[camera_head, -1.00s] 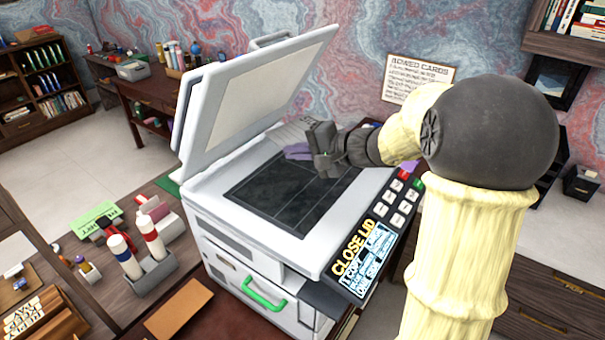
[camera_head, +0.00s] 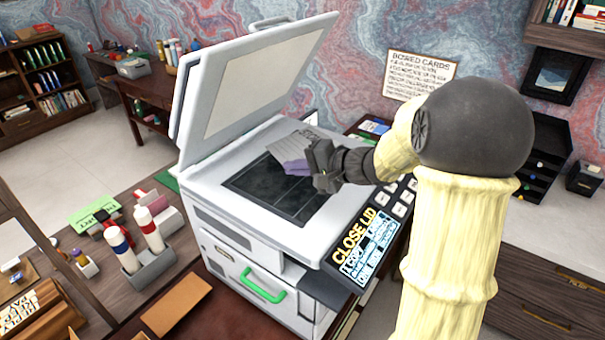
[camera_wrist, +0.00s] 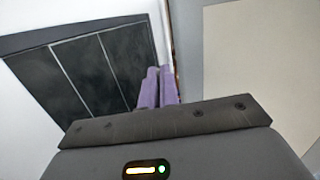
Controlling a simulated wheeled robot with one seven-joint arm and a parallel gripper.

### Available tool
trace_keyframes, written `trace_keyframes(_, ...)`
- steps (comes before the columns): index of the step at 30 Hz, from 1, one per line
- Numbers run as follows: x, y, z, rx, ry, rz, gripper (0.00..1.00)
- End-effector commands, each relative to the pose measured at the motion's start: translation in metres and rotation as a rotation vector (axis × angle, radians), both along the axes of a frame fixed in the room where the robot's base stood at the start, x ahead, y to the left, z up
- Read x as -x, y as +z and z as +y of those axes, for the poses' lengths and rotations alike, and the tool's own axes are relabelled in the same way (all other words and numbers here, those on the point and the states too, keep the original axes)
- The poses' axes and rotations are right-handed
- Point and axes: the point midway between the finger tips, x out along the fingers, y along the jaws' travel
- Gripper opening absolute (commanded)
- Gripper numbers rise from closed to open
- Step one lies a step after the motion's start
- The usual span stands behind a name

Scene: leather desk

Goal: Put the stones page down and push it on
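The copier (camera_head: 215,205) stands with its lid (camera_head: 262,80) raised. Its dark glass (camera_head: 262,190), divided by thin lines, also shows at the left of the wrist view (camera_wrist: 80,75). A light grey page (camera_head: 312,137) with marks on it shows at the far back of the glass, partly behind my gripper. I cannot tell whether it lies flat or touches the fingers. My gripper (camera_head: 296,168) is over the back right part of the glass. In the wrist view its purple fingers (camera_wrist: 157,88) are close together, with no page visible between them.
A control panel (camera_head: 362,240) reading "CLOSE LID" is at the copier's front right. A green handle (camera_head: 262,287) is on the copier's front. Bottles in a grey holder (camera_head: 150,268) stand on the desk at left. The raised lid stands beside my gripper.

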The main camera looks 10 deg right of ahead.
Motion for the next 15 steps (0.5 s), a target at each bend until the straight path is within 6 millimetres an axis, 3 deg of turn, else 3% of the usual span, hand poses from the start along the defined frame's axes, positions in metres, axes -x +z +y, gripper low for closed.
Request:
trace_keyframes(6,0.0,-0.019,0.0,0.001,0.0,-0.002,0.0)
trace_keyframes(15,0.0,-0.025,0.0,0.001,0.0,-0.001,0.0)
